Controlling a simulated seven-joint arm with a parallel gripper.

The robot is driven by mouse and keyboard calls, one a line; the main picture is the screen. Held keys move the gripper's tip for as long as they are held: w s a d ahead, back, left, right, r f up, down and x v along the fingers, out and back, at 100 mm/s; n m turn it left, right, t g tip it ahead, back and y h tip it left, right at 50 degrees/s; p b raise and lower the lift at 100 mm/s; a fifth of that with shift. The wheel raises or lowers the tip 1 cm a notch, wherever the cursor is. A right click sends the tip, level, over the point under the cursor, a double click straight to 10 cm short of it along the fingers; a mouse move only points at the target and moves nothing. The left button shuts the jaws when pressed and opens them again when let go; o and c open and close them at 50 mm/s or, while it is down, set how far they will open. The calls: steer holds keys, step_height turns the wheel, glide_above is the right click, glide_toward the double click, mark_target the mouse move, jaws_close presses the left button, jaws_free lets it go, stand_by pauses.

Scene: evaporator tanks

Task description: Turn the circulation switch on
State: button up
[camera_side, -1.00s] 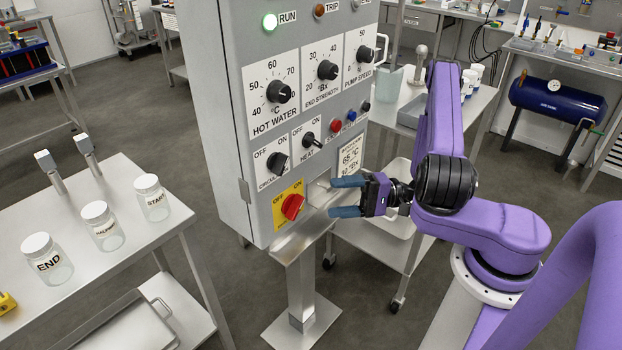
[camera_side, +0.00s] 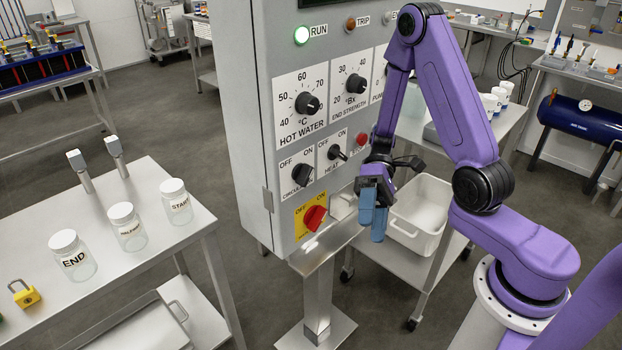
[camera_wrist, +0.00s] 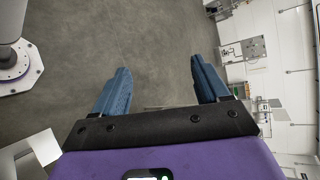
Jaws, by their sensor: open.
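The circulation switch (camera_side: 302,174) is a black knob on a white plate marked OFF and ON, low on the grey control cabinet, left of the HEAT switch (camera_side: 337,153). Its label is partly blurred, and I cannot clearly tell which way its pointer is set. My gripper (camera_side: 374,216) is in front of the cabinet, right of and lower than the knob and apart from it, with its blue fingers pointing down. In the wrist view my gripper (camera_wrist: 158,88) is open, with only floor between its fingers.
A red rotary switch (camera_side: 314,217) on a yellow plate sits just below the circulation switch. Temperature and strength dials (camera_side: 307,103) are above. A white bin (camera_side: 422,210) stands on a cart behind my gripper. A steel table (camera_side: 150,250) with jars is at left.

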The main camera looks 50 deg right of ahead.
steer(key=s+a+r+n+t+h, duration=0.3)
steer(key=s+r+n+t+h, duration=0.2)
steer(key=s+n+h, duration=0.5)
steer(key=w+a+r+m+t+y, duration=0.15)
steer(key=a+t+y, duration=0.4)
steer(key=a, duration=1.25)
steer(key=m+t+h, duration=0.3)
steer(key=t+h, duration=0.8)
steer(key=h, duration=0.1)
glide_toward(309, 178)
steer(key=x, duration=0.9)
